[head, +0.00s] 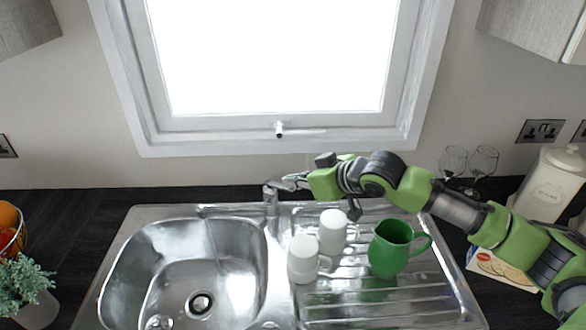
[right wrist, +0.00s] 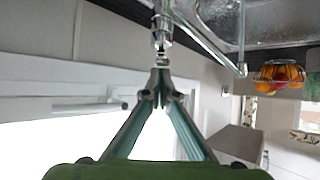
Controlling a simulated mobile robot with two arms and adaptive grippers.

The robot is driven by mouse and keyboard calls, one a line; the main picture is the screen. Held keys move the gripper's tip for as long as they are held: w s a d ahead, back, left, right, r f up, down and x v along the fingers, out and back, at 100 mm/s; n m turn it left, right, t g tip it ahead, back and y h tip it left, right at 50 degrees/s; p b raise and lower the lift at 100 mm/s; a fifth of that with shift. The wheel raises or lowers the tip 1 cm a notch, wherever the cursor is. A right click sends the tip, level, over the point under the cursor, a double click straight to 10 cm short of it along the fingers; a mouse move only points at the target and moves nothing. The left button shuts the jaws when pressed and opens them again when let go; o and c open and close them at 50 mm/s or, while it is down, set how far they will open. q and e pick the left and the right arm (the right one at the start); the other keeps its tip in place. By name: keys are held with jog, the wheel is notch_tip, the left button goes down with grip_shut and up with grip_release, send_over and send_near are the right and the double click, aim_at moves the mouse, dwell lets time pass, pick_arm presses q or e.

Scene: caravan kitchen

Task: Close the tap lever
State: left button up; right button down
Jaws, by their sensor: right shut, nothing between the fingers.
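The metal tap (head: 271,198) stands at the back rim of the steel sink (head: 130,235), with its spout reaching left over the bowl. A thin pale streak below the spout end looks like running water. In the right wrist view the tap (right wrist: 162,28) is at the top, upside down, with its spout running to the right. My right gripper (head: 286,183) is shut and empty, at the tap's top where the lever is. In the right wrist view its fingertips (right wrist: 161,82) meet just by the tap's end; I cannot tell whether they touch. My left gripper is out of view.
White cups (head: 303,255) and a green jug (head: 390,248) stand on the drainer, below my right arm. Two wine glasses (head: 453,160) and a white canister (head: 552,185) are at the right. A fruit basket (head: 10,228) and a plant (head: 28,280) are at the left. A window is behind.

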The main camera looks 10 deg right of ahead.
jog(key=shift+a+f, duration=0.1)
jog(key=shift+f, duration=0.05)
jog(key=shift+f, duration=0.15)
jog(key=f+t+b, duration=0.1)
jog(key=b, duration=0.2)
jog(key=s+d+f+t+y+b, duration=0.1)
jog(key=b, duration=0.3)
jog(key=shift+s+f+y, duration=0.1)
jog(key=shift+f+y, duration=0.1)
jog(key=shift+y, duration=0.1)
jog(key=shift+r, duration=0.15)
